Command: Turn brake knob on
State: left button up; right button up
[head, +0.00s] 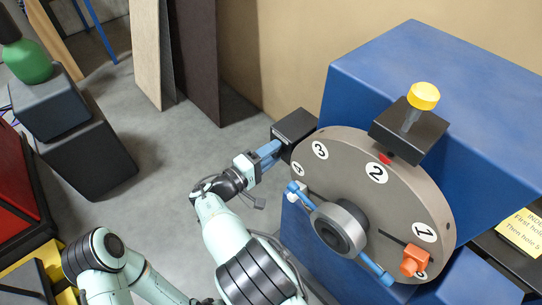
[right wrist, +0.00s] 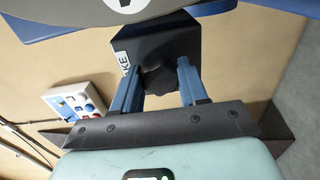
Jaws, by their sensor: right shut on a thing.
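The brake box (head: 294,126) is a black block on the left side of the blue machine, beside the round dial. In the right wrist view the brake box (right wrist: 160,38) carries a white label ending in "KE". Its dark lobed brake knob (right wrist: 157,79) sits between the two blue fingers of my right gripper (right wrist: 161,72), which is shut on it. In the head view my right gripper (head: 269,150) reaches the box from the lower left, and the knob is hidden there. My left gripper is out of view.
The grey numbered dial (head: 400,190) has a hub with a blue-ended crossbar and an orange peg (head: 413,262). A yellow-topped plunger (head: 423,97) stands above it. A green rounded object (head: 28,62) is at the far left.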

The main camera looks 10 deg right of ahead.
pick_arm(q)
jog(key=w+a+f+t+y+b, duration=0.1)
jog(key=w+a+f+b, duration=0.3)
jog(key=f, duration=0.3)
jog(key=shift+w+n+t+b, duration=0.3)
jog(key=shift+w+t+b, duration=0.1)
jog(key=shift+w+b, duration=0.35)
pick_arm(e)
jog(key=shift+f+m, duration=0.1)
jog(key=shift+m, duration=4.5)
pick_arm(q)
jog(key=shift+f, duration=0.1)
pick_arm(e)
jog(key=o, duration=1.1)
jog(key=shift+c, duration=0.2)
